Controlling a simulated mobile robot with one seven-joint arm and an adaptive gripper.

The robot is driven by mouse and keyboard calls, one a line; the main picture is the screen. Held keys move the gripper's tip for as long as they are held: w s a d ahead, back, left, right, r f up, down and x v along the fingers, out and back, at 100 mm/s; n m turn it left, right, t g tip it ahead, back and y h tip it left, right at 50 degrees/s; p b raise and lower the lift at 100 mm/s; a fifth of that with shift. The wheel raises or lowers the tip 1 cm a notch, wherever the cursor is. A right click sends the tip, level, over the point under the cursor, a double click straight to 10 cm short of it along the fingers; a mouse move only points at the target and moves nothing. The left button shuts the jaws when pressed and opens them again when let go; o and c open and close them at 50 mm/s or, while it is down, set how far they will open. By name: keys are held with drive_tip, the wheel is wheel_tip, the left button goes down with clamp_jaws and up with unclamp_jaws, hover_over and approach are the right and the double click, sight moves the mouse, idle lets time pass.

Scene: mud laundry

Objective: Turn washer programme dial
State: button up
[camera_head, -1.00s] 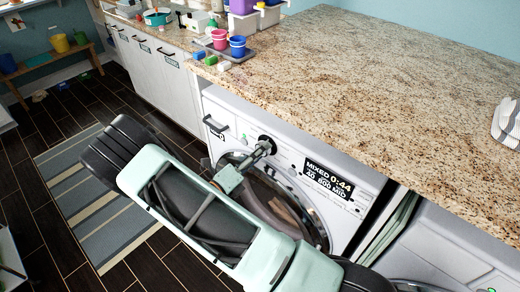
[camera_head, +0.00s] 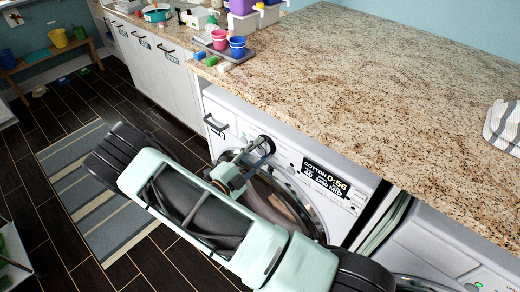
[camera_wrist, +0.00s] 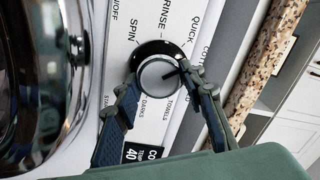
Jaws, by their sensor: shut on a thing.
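The washer (camera_head: 345,210) is white with a round glass door and stands under the counter. Its programme dial (camera_wrist: 157,75) is a silver knob in a black ring, with printed words around it such as SPIN, RINSE, QUICK and DARKS. A dark mark on the knob points right, toward a finger that hides part of the lettering. My gripper (camera_wrist: 162,82) is shut on the dial, with one blue-padded finger on each side. In the head view the gripper (camera_head: 258,150) is at the dial. The washer display (camera_head: 326,180) seems to read COTTON 0:56.
The granite counter (camera_head: 370,80) overhangs the washer just above the panel. A tray (camera_head: 232,55) with pink and blue cups stands on it. A striped rug (camera_head: 85,195) lies on the dark floor. A second white machine (camera_head: 440,250) stands at the right.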

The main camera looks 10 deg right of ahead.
drive_tip(key=shift+n+p, duration=0.45)
drive_tip(key=shift+n, duration=1.55)
